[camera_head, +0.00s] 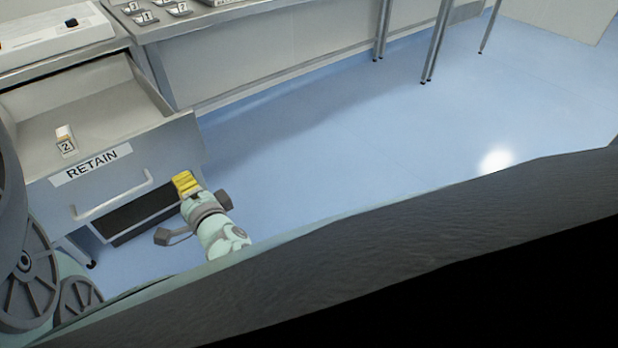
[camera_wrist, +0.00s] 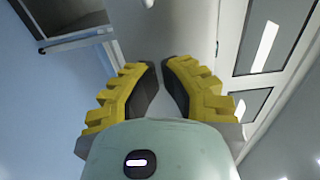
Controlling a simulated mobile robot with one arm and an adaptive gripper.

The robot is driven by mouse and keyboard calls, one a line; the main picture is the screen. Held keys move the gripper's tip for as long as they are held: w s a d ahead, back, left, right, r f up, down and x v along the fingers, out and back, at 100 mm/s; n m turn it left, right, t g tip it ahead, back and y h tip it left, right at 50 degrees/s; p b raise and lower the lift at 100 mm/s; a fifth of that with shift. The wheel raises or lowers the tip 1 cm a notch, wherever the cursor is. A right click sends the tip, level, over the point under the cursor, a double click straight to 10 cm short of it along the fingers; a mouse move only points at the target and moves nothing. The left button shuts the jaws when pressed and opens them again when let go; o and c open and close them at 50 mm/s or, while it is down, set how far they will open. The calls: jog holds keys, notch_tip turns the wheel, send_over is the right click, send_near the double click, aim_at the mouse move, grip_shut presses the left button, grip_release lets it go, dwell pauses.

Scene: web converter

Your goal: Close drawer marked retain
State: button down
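The drawer marked RETAIN (camera_head: 98,180) is pulled out at the left of the head view, with its inside showing. Its label (camera_head: 91,164) is on the grey front, above a pale bar handle (camera_head: 112,197). A small white-topped item marked 2 (camera_head: 65,140) stands inside. My gripper (camera_head: 183,178) has yellow fingers and is by the right end of the drawer front; I cannot tell if it touches. In the wrist view the fingertips (camera_wrist: 160,64) nearly meet, with only a thin gap and nothing held between them.
A dark opening (camera_head: 135,215) shows below the drawer front. A grey bench (camera_head: 250,62) with several small marked trays (camera_head: 147,17) runs along the back. A white device (camera_head: 55,30) sits above the drawer. The blue floor (camera_head: 340,140) to the right is clear.

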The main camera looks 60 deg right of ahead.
aim_at(166, 159)
jog(key=b+x, duration=0.1)
jog(key=x, duration=0.8)
jog(key=shift+w, duration=0.1)
